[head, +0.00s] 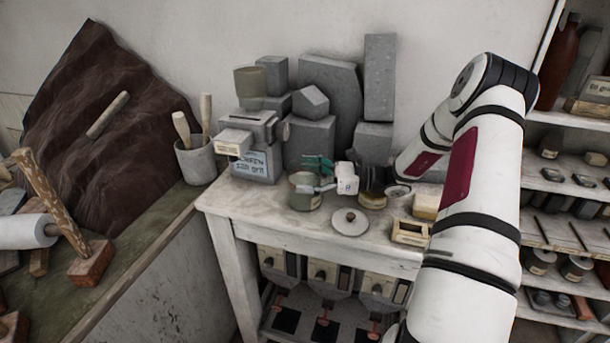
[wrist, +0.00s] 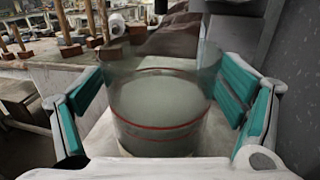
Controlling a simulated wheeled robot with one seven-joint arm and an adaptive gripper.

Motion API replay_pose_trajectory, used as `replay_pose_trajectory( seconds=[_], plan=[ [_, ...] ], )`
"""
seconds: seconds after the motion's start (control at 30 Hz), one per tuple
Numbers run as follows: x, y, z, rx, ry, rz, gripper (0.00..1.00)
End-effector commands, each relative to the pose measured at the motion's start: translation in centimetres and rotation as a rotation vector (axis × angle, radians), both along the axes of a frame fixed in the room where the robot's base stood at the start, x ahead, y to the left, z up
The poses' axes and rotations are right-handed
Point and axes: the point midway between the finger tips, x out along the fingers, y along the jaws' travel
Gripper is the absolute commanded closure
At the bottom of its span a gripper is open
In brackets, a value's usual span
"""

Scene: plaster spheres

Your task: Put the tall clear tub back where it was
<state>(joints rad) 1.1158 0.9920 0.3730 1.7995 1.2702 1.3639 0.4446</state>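The tall clear tub (wrist: 165,95) fills the middle of the wrist view. It is see-through, with thin red rings around it and a dull grey-green look inside. It seems upright. The head view shows a tub (head: 305,194) on the white table among the tools. My gripper (head: 318,168) is at this tub, its teal pads partly visible. In the wrist view my gripper (wrist: 163,92) has one teal pad on each side of the tub, very close to its wall. I cannot tell whether the pads press on it, or whether its base touches the table.
The white table (head: 225,205) carries a round lid (head: 350,222), a small wooden box (head: 410,232), a labelled dispenser (head: 252,150) and grey plaster blocks (head: 330,85) behind. A pot of tools (head: 196,160) stands left. Shelves (head: 560,190) stand right. The table's front edge is narrow.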

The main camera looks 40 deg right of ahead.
Motion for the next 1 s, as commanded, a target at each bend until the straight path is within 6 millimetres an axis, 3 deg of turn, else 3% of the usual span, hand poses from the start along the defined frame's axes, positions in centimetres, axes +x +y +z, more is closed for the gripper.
replay_pose_trajectory(
  seconds=[0.37, 0.8, 1.0],
  plan=[
    [-0.3, -0.4, 0.3, -0.001, 0.0, -0.002, 0.11],
    [-5.6, -6.7, 0.2, -0.003, 0.0, -0.004, 0.11],
    [-7.3, -8.6, 0.2, 0.0, 0.0, -0.002, 0.11]
  ],
)
